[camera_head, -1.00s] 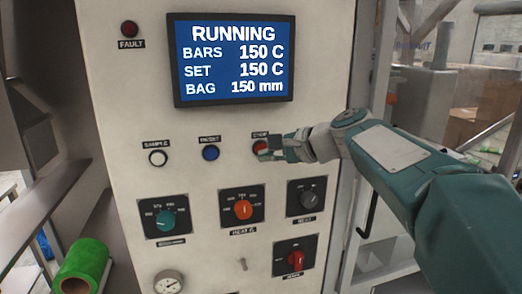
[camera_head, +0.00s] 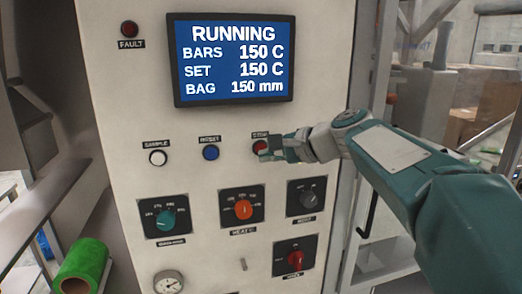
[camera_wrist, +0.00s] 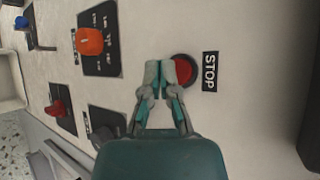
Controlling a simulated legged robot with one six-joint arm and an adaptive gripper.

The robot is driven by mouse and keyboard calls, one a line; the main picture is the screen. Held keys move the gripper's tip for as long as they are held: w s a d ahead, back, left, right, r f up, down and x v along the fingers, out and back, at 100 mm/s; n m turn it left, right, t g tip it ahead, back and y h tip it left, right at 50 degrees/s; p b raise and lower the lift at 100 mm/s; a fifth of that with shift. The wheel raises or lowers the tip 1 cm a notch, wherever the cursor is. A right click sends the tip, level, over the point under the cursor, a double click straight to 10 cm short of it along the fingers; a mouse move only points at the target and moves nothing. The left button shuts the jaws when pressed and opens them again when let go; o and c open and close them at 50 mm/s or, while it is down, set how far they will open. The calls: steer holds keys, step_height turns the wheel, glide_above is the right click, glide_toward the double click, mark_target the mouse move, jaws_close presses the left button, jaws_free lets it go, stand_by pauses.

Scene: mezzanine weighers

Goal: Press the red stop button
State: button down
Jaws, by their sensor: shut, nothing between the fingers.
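The red stop button (camera_head: 259,146) is on the pale panel under a STOP label (camera_head: 260,135), partly hidden by my gripper (camera_head: 268,155) in the head view. In the wrist view the red stop button (camera_wrist: 183,71) shows with a dark ring, beside the STOP label (camera_wrist: 209,71). My gripper (camera_wrist: 160,66) is shut and empty, its fingertips together at the left edge of the button in that view. I cannot tell whether the fingertips touch it. The screen (camera_head: 234,60) reads RUNNING, with bars 150 C, set 150 C and bag 150 mm.
A blue button (camera_head: 211,153) and a white button (camera_head: 158,158) sit left of the stop button. Below are a teal knob (camera_head: 166,219), an orange knob (camera_head: 243,210), a black knob (camera_head: 307,200) and a red switch (camera_head: 296,259). A green roll (camera_head: 82,266) is at lower left.

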steer(key=shift+w, duration=0.1)
steer(key=shift+w, duration=0.3)
steer(key=shift+w+a, duration=0.15)
steer(key=shift+w, duration=0.25)
stand_by(0.8)
steer(key=shift+s+r, duration=0.1)
steer(key=shift+s, duration=0.05)
steer(key=shift+s+d, duration=0.2)
steer(key=shift+s, duration=0.5)
steer(key=s, duration=0.2)
steer(key=s+d, duration=0.1)
steer(key=s, duration=0.1)
steer(key=shift+s+d, duration=0.2)
steer(key=shift+s, duration=0.2)
stand_by(0.5)
